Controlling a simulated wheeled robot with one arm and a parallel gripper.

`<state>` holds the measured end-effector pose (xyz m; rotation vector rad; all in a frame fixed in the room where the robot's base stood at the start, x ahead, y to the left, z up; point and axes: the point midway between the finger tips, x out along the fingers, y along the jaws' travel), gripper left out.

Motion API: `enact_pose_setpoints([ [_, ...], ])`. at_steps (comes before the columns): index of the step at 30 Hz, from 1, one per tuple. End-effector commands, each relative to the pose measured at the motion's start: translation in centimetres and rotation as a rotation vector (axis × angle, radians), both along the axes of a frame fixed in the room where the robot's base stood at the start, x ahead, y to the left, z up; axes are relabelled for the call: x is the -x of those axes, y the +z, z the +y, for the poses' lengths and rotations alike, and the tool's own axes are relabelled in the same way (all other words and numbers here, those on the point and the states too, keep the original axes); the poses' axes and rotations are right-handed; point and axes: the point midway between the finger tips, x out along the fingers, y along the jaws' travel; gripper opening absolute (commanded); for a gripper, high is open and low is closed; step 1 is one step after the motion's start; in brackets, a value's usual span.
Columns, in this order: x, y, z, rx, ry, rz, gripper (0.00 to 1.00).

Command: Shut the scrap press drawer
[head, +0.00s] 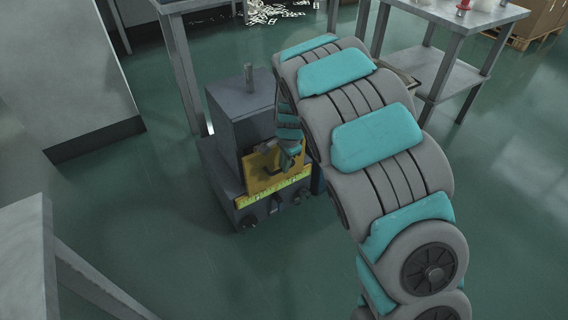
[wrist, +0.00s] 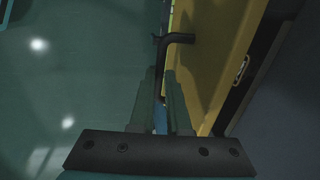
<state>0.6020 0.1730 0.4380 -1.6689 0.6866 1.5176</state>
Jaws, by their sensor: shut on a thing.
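The scrap press (head: 235,125) is a dark grey box on a low base, standing on the floor at the left of centre in the head view. Its yellow drawer front (head: 262,182) faces me, and it also shows in the wrist view (wrist: 222,50). In the wrist view a dark gap lies between the yellow front and the grey body. A black bar handle (wrist: 180,38) sticks out from the yellow front. My gripper (head: 291,158) is at the drawer front, its fingers (wrist: 162,85) shut on the handle; my arm partly hides the press's right side.
A metal table (head: 465,22) stands at the upper right, and another table's leg (head: 182,75) is close behind the press. A grey cabinet (head: 60,70) is on the left. A grey surface (head: 25,240) is at lower left. The green floor before the press is clear.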

Motion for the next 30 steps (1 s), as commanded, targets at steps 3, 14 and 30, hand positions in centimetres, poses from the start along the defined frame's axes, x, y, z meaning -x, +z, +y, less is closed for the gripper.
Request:
enact_pose_setpoints([
  [3, -0.1, 0.0, 0.0, 0.0, 0.0, 0.0, 0.0],
  [14, -3.0, 0.1, 1.9, -0.001, 0.0, -0.001, 0.0],
  [30, -3.4, 0.0, 2.3, -0.001, 0.0, -0.004, 0.35],
])
